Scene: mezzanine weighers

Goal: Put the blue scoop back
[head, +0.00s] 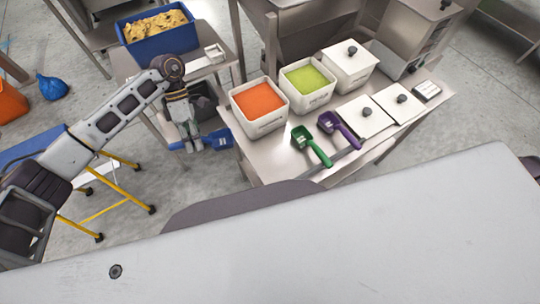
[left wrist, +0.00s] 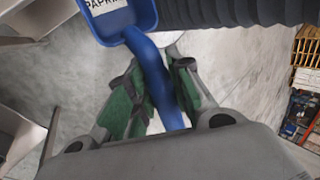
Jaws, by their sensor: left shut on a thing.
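The blue scoop (head: 219,138) is in my left gripper (head: 192,146), which is shut on its handle. In the left wrist view the scoop's handle runs between the green-padded fingers, and its bowl (left wrist: 140,14), with a label partly reading "PAPRI", points to the top of the picture. In the head view the gripper hangs down at the left end of the steel table (head: 285,165), and the scoop's bowl is close to that table's left edge. I cannot tell if they touch. My right gripper is not in view.
On the table stand a tub of orange powder (head: 258,106), a tub of green powder (head: 307,84) and a lidded white tub (head: 346,65). A green scoop (head: 312,146) and a purple scoop (head: 341,130) lie in front. Two white lids (head: 363,117) are at the right. A blue crate (head: 160,42) stands behind.

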